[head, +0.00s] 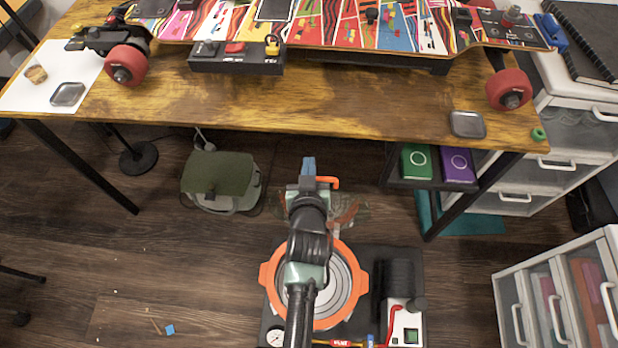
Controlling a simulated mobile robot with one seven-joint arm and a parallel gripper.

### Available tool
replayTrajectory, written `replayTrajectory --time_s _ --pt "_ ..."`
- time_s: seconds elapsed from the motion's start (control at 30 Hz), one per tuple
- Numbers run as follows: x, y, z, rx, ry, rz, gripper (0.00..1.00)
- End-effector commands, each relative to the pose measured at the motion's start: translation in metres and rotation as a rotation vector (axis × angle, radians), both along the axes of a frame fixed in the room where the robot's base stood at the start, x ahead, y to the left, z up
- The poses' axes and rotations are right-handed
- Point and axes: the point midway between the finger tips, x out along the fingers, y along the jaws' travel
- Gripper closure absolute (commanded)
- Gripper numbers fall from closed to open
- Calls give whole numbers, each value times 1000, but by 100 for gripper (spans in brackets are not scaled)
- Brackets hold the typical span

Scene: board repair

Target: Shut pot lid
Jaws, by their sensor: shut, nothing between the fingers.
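The pot (357,275) has an orange rim and side handles, with grey rings showing inside it. It sits on a dark base at the lower middle of the head view. My arm crosses over it and hides its middle. Just behind the pot, a partly see-through piece with orange parts (346,217) shows beside my arm; it looks like the raised lid, but I cannot tell for certain. My gripper (308,168) is beyond the pot, towards the table. Its blue fingertips are shut and empty. A small orange piece (328,182) shows just right of the fingers; I cannot tell whether they touch.
A wooden table (300,105) with a colourful skateboard (340,25) stands ahead. A black cylinder (399,275) and a gauge (275,337) are beside the pot. White drawers (560,290) stand at right. Floor at left is mostly clear.

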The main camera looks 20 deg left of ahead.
Motion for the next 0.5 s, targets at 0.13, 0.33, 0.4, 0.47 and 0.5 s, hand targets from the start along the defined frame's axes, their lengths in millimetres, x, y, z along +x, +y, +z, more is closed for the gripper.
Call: replayTrajectory --time_s 0.13,0.33,0.4,0.47,0.5 --pt "23 7 -11 1 -3 1 100" --pt "17 4 -24 1 4 -1 100" --pt "10 2 -27 1 1 0 100" --pt "6 0 -29 1 1 -1 100" --pt "3 -1 -31 1 1 -1 100"
